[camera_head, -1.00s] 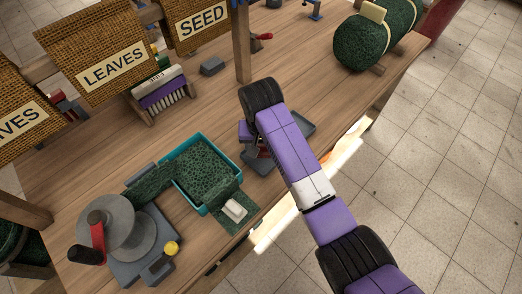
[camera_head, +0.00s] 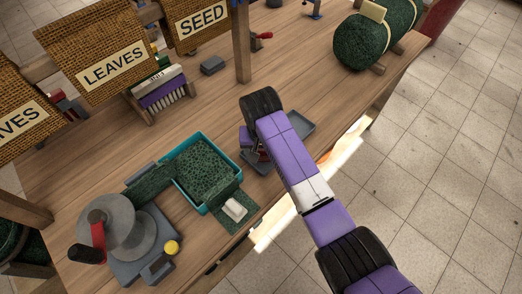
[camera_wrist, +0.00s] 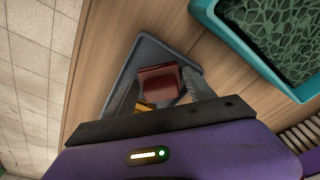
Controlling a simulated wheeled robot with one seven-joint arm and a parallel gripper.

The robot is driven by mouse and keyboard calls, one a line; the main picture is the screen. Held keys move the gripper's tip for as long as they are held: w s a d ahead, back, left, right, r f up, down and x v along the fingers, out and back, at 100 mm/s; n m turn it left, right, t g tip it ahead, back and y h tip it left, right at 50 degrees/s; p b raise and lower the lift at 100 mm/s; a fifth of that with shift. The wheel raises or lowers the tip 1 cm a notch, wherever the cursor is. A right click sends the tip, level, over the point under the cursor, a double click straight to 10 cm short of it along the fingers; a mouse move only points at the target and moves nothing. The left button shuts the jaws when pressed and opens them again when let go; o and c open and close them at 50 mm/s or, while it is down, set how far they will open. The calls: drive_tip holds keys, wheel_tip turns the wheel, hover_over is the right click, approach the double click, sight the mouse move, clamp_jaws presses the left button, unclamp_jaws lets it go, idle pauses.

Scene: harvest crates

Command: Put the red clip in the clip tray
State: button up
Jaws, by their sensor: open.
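The red clip (camera_wrist: 158,80) shows in the wrist view between my two fingers, over the grey tray (camera_wrist: 148,46). I cannot tell whether it rests on the tray floor or touches a finger. My gripper (camera_wrist: 160,92) is open around it, with one finger on either side. A small yellow piece (camera_wrist: 145,106) shows just below the clip, partly hidden by my gripper. In the head view the grey tray (camera_head: 302,122) lies near the table's front edge, its middle hidden by my arm.
A teal crate (camera_head: 183,180) with green mesh stands left of the tray, also in the wrist view (camera_wrist: 222,42). A grey reel device (camera_head: 122,225) with a yellow knob (camera_head: 172,247) stands front left.

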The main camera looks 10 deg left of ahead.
wheel_tip(320, 180, up, 12)
drive_tip(key=s, duration=0.1)
drive_tip(key=shift+s, duration=0.35)
drive_tip(key=shift+d, duration=0.1)
idle(0.3)
